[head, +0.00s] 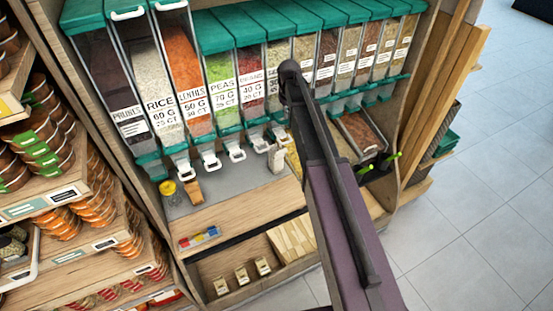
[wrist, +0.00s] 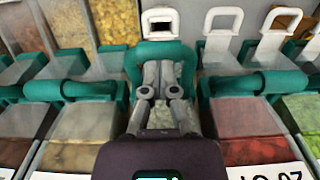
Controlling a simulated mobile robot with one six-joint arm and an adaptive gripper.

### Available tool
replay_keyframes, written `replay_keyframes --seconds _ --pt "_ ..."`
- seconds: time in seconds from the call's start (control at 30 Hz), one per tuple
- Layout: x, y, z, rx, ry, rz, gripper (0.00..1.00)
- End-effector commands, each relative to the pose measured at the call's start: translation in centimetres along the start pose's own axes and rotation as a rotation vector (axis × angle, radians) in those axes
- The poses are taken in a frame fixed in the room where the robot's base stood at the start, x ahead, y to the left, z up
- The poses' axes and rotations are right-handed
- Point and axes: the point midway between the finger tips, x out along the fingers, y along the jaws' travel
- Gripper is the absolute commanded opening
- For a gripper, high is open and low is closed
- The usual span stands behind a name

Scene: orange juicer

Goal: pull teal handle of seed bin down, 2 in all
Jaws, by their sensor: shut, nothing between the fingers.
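The seed bin (head: 276,58) is a clear bin with a teal lid, right of the red beans bin in the head view. My arm covers part of its label and its lower front. In the wrist view its teal handle (wrist: 131,64) arches around my gripper (wrist: 163,70). My gripper is shut with nothing held, its grey fingers close together at the handle's opening. Whether they touch the handle is unclear. A white tab (wrist: 160,14) shows just beyond the handle. In the head view my arm hides most of the gripper.
Neighbouring bins have similar handles close by, including a teal one at left (wrist: 70,90) and one at right (wrist: 255,82). The beans bin (head: 251,68) is adjacent. A grey counter (head: 225,178) and a wooden ledge (head: 240,212) lie below. Open floor (head: 480,180) is at right.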

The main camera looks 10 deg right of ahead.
Motion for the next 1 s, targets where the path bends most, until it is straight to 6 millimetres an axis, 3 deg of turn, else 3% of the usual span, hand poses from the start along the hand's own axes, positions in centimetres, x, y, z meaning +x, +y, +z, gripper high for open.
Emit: replay_keyframes --seconds 0.7,1.0 --pt "-4.9 0.1 -0.4 0.001 -0.007 0.0 0.0" --pt "-5.5 0.1 -0.7 0.001 -0.005 0.0 0.0"
